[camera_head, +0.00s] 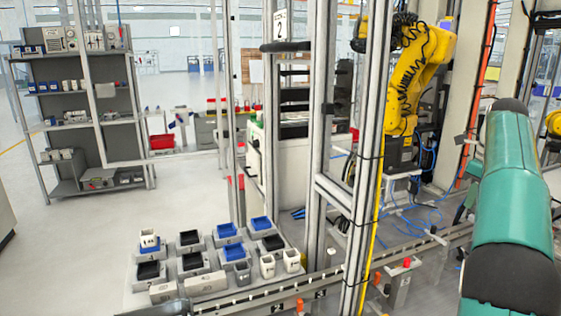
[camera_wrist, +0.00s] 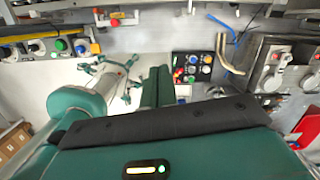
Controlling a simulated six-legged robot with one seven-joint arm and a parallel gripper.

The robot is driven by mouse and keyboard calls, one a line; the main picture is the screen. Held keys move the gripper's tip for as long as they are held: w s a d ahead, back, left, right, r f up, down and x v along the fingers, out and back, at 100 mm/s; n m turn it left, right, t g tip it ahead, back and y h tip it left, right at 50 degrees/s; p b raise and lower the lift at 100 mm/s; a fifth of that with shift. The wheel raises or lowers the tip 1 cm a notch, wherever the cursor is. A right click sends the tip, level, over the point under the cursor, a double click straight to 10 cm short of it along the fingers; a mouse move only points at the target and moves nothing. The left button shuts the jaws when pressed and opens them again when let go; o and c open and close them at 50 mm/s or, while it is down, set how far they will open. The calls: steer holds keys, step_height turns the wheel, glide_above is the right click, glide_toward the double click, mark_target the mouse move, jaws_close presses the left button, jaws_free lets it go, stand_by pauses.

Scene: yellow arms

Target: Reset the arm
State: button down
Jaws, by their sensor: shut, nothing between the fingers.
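My arm (camera_head: 511,200) is teal with dark joints and stands at the right side of the head view. Its end is out of that picture. In the wrist view, my gripper (camera_wrist: 158,72) shows as two teal fingers side by side, close together, with nothing seen between them. Behind them are a pale surface and a panel with coloured buttons. More teal parts of my own body fill the lower left of the wrist view.
A button box (camera_wrist: 193,68) and grey socket units (camera_wrist: 285,68) stand beyond my gripper in the wrist view. Small bins (camera_head: 190,262) and a shelf (camera_head: 80,110) are at the left.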

steer(key=s+a+r+n+t, duration=0.1)
steer(key=s+a+n, duration=0.55)
steer(key=a, duration=0.35)
steer(key=s+a+n+t, duration=0.1)
steer(key=s+a+n, duration=0.5)
steer(key=a+n, duration=0.25)
steer(key=s+a+f+n+t, duration=0.2)
steer(key=s+a+f+n, duration=1.1)
steer(key=s, duration=0.3)
steer(key=shift+s+a+f+n, duration=0.4)
steer(key=shift+a+n, duration=0.05)
steer(key=shift+n, duration=0.45)
